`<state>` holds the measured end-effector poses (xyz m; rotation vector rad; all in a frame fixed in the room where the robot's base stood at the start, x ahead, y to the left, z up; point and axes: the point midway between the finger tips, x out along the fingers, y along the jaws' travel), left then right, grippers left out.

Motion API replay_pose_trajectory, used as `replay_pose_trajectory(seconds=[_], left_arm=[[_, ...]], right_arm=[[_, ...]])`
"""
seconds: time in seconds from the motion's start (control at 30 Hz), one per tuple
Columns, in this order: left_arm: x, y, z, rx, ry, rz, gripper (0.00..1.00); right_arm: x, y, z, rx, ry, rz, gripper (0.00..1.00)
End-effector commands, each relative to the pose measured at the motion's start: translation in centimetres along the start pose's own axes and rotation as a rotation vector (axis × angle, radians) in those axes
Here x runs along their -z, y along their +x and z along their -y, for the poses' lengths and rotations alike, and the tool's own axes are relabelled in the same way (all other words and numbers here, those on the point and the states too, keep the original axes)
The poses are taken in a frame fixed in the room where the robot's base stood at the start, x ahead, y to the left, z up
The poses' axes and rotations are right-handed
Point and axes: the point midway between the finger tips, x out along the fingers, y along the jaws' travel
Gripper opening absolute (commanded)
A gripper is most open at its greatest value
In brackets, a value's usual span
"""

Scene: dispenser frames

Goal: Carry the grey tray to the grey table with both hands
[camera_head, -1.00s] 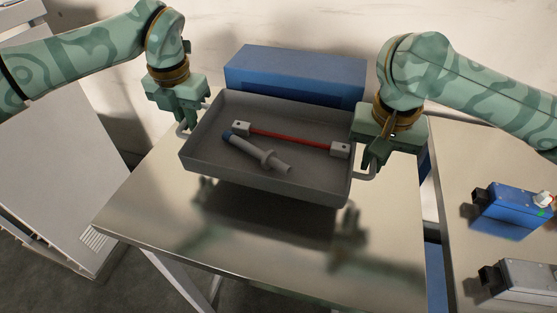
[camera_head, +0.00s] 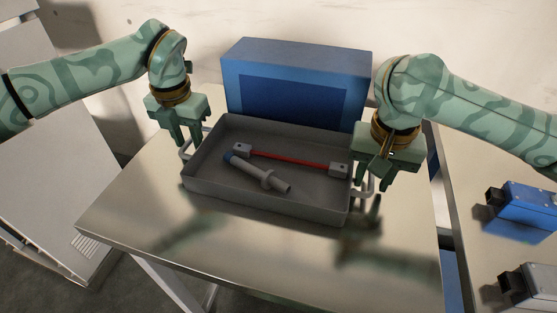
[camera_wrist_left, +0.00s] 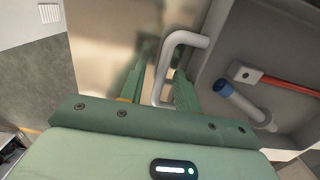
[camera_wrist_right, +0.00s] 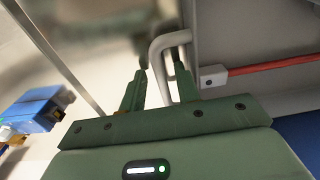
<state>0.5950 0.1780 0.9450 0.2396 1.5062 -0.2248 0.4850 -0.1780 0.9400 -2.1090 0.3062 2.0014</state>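The grey tray (camera_head: 264,206) sits level on the grey table (camera_head: 130,222), with no visible gap beneath it. It holds a red rod with grey end blocks (camera_head: 290,159) and a grey shaft with a blue end (camera_head: 259,175). My left gripper (camera_head: 188,143) is at the tray's left handle; its fingers stand apart on either side of the handle (camera_wrist_left: 165,72). My right gripper (camera_head: 371,188) is at the right handle, its fingers also spread with the handle (camera_wrist_right: 158,62) between them. Both handles have gaps to the fingers.
A blue box (camera_head: 300,58) stands right behind the tray, against the wall. A second table on the right carries a blue device (camera_head: 526,208) and a grey device (camera_head: 530,284). A white cabinet (camera_head: 60,165) stands on the left. The table's front is clear.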

Motion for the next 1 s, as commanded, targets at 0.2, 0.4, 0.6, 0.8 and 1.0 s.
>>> replay_pose_trajectory(seconds=[0.2,0.4,0.6,0.8,1.0], left_arm=[[-0.1,-1.5,0.0,-0.001,0.002,0.004,0.32],[0.0,-6.0,0.0,-0.002,0.0,0.004,0.32],[0.0,-10.2,0.0,-0.001,-0.001,0.003,0.32],[0.1,-11.9,0.0,-0.001,-0.001,0.001,0.32],[0.1,-12.1,0.0,0.0,0.0,0.0,0.32]], right_arm=[[0.0,0.0,0.1,0.001,-0.001,0.001,0.32],[0.0,0.0,0.1,0.001,-0.001,0.001,0.32],[0.0,0.0,0.1,0.001,-0.001,0.001,0.32],[0.0,-0.4,0.1,0.002,-0.001,-0.001,0.32],[0.1,-3.9,0.1,0.002,-0.001,-0.007,0.32]])
